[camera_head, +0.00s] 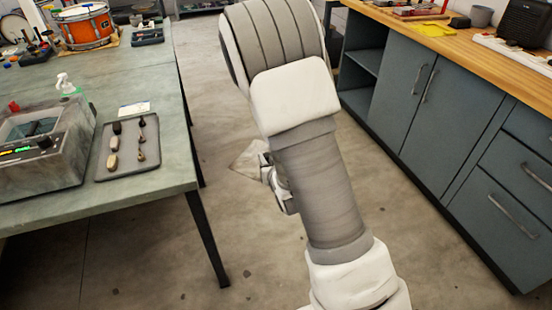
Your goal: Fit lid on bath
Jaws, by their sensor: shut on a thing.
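The bath (40,150) is a grey box with a lit display on its front, at the left end of the green bench. Its top is open, with a dark inside showing. My gripper (266,172) is over the floor aisle, right of the bench, partly hidden behind my arm. It is shut on a flat greyish piece, seemingly the lid (245,161), of which only a corner shows to the left of the gripper. The lid is apart from the bath.
A grey tray (101,174) with several small brushes or tools lies right of the bath on the bench (150,85). A spray bottle (65,84) stands behind. An orange drum (84,27) is farther back. Grey cabinets (405,80) with a wooden top line the right. The floor between is clear.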

